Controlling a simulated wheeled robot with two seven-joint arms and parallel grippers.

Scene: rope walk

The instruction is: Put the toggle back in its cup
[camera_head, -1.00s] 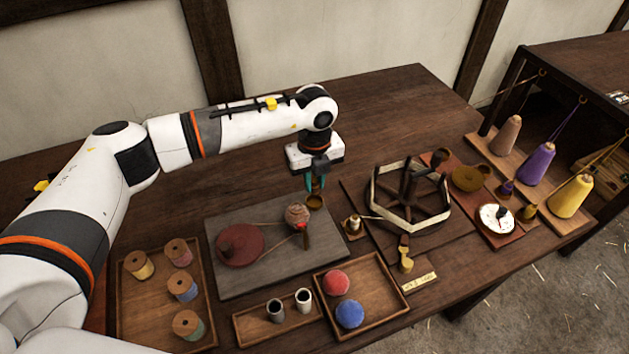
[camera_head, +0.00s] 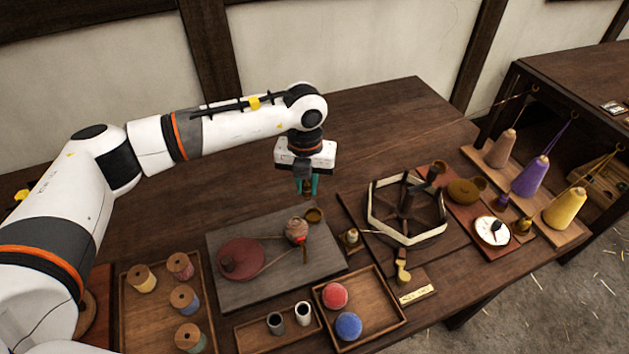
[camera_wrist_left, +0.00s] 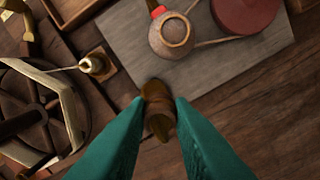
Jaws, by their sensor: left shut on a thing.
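My left gripper (camera_head: 308,190) is shut on the toggle (camera_wrist_left: 160,124), a small brown wooden piece between its teal fingertips. In the head view it hangs above the back right corner of the grey board. A small brown cup (camera_head: 314,215) stands on that corner, just below the fingertips. In the wrist view the cup (camera_wrist_left: 154,90) lies just beyond the toggle, which partly overlaps it, so its opening is mostly hidden. The toggle appears clear of the cup. My right gripper is not in view.
On the grey board (camera_head: 225,295) are a dark red disc (camera_head: 242,262) and a round tan pot (camera_head: 296,230) joined by cord. A hexagonal reel (camera_head: 405,212) stands to the right. Trays of spools, small cups and balls are in front. The table behind is clear.

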